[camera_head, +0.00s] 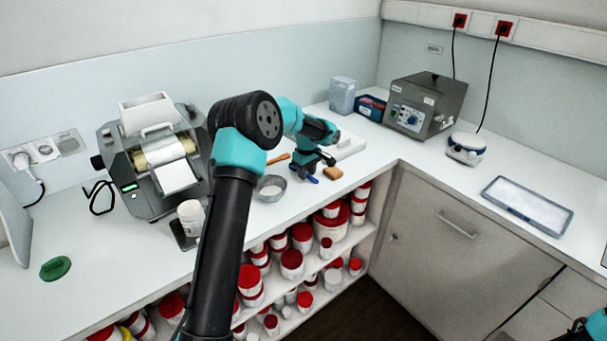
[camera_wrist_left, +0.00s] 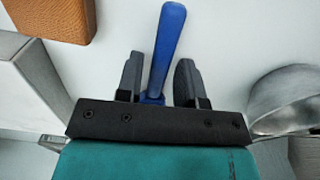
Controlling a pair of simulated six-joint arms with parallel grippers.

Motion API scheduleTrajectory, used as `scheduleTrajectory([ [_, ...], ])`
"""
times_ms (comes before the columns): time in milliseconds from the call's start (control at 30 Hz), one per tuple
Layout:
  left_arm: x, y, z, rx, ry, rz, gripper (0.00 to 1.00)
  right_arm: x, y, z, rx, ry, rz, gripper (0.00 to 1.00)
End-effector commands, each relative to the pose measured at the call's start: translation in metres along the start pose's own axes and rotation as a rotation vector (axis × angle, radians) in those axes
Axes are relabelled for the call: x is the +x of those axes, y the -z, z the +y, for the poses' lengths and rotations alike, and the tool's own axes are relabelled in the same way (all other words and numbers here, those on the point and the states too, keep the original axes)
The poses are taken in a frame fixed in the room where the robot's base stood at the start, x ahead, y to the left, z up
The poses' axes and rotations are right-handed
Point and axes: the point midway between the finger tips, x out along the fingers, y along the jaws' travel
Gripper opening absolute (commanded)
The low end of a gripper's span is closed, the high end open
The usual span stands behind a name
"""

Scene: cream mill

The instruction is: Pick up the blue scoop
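The blue scoop (camera_wrist_left: 167,40) shows its rounded blue handle in the left wrist view, running up between the two dark fingers. In the head view a small blue bit of it (camera_head: 313,180) shows on the white counter below my left gripper (camera_head: 323,165). My left gripper (camera_wrist_left: 157,82) is open, its fingers on either side of the handle with gaps between. The lower end of the scoop is hidden behind the gripper body. Of my right arm only a piece shows at the lower right corner; its gripper is out of view.
A metal bowl (camera_head: 270,188) stands left of the gripper and a brown block (camera_head: 333,173) lies close to its right. A white item (camera_head: 350,147) sits behind. A roller mill (camera_head: 155,160) stands further left. The counter's front edge is close, above shelves of red-lidded jars (camera_head: 291,262).

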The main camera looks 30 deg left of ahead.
Motion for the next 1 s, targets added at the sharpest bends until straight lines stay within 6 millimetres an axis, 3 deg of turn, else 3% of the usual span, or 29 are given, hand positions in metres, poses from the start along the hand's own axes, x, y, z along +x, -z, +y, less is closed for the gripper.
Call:
scheduleTrajectory([
  [367, 0.0, 0.0, 0.0, 0.0, 0.0, 0.0, 0.0, 0.0, 0.0, 0.0, 0.0, 0.0, 0.0, 0.43],
  [733, -0.005, 0.0, 0.0, 0.0, -0.001, 0.001, 0.0, 0.0, 0.0, 0.0, 0.0, 0.0, 0.0, 0.43],
  [1000, -0.041, 0.001, 0.001, 0.0, -0.003, 0.002, 0.0, 0.0, 0.0, 0.0, 0.0, 0.0, 0.0, 0.43],
])
